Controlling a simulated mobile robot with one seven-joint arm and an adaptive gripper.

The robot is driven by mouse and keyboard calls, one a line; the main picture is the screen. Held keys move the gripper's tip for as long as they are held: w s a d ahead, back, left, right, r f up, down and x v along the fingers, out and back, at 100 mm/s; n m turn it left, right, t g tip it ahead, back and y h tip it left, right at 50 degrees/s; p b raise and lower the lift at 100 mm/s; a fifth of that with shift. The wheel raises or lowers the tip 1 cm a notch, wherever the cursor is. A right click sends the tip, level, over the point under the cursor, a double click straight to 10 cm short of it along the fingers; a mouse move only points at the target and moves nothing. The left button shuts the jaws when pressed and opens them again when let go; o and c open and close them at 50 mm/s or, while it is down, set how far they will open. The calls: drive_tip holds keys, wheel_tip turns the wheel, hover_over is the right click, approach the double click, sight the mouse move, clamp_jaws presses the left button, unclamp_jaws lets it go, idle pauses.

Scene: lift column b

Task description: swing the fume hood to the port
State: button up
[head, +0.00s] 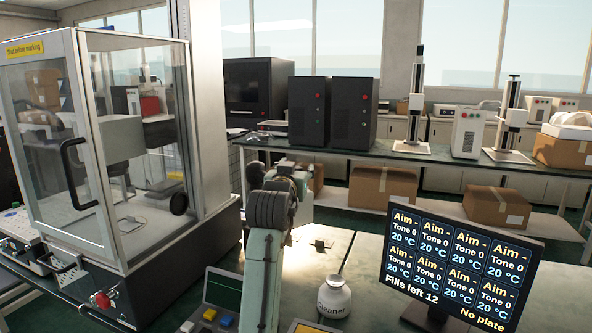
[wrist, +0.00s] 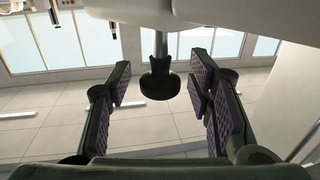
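My gripper (wrist: 160,88) is open in the wrist view, with its two padded fingers wide apart. A black flared round piece (wrist: 159,88) on a grey metal post shows between the fingers, with a gap on each side; I cannot tell its depth. In the head view my gripper (head: 297,185) is at the end of my arm, pointing away, and its fingertips are hard to make out. I cannot surely pick out the fume hood or the port.
A monitor (head: 455,265) reads "Fills left 12" and "No plate". A white Cleaner bottle (head: 334,297) and a button panel (head: 215,305) are on the near bench. Dark boxes (head: 330,112) and stands (head: 413,110) line the back bench; cartons (head: 383,187) sit below.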

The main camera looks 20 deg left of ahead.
clamp_jaws()
idle(0.4)
